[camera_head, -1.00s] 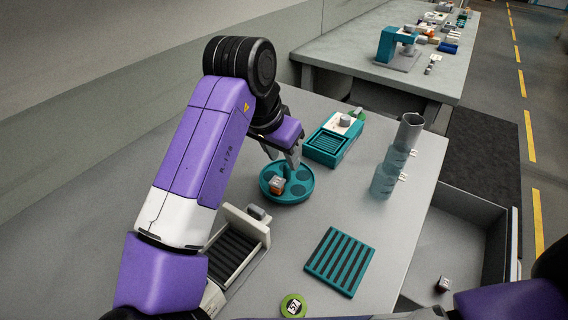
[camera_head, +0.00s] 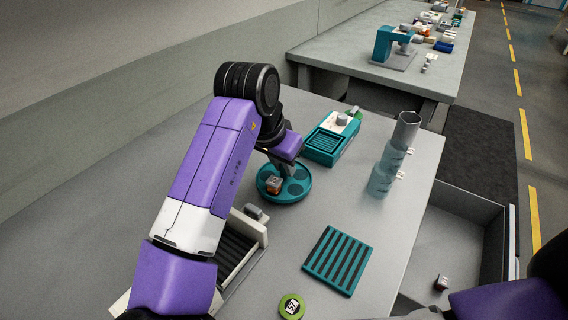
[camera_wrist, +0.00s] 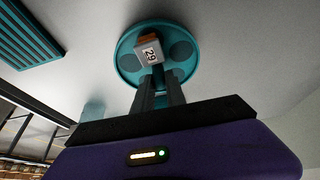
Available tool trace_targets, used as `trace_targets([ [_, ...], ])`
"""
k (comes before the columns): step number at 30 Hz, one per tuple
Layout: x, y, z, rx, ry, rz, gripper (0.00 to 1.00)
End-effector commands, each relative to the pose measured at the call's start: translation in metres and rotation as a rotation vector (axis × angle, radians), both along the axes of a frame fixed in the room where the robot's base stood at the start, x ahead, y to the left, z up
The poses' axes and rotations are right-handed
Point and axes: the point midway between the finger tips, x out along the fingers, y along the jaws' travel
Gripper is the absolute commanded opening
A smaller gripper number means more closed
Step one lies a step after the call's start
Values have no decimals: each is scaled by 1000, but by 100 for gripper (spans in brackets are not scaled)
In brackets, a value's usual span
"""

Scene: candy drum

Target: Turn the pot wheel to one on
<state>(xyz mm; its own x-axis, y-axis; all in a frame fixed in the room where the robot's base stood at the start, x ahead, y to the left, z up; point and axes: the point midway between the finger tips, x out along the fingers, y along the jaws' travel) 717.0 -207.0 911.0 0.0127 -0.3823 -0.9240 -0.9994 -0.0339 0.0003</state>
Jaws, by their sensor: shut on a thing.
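The pot wheel (camera_head: 284,200) is a round teal tray with dark round pots, standing on the grey table. It also fills the upper middle of the wrist view (camera_wrist: 160,25). A small orange and white block (camera_head: 274,184) marked 29 sits on its left side; it shows in the wrist view too (camera_wrist: 149,52). My gripper (camera_head: 287,176) reaches down to the wheel's middle, beside the block. Its fingers (camera_wrist: 159,78) are shut on the wheel's central post, which they mostly hide.
A teal and white box (camera_head: 325,145) stands behind the wheel, and clear cylinders (camera_head: 384,177) stand to the right. A striped teal mat (camera_head: 338,262), a green disc (camera_head: 292,306) and a slatted cream device (camera_head: 240,245) lie nearer. An open drawer (camera_head: 465,210) is at right.

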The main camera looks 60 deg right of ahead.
Motion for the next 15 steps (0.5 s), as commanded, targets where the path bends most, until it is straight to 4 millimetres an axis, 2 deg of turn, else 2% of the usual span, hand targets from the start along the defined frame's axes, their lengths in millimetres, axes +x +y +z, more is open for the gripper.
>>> trace_targets([
  [5, -1, -1, 2, -1, 2, 36, 0],
  [15, -1, -1, 2, -2, 2, 282, 0],
])
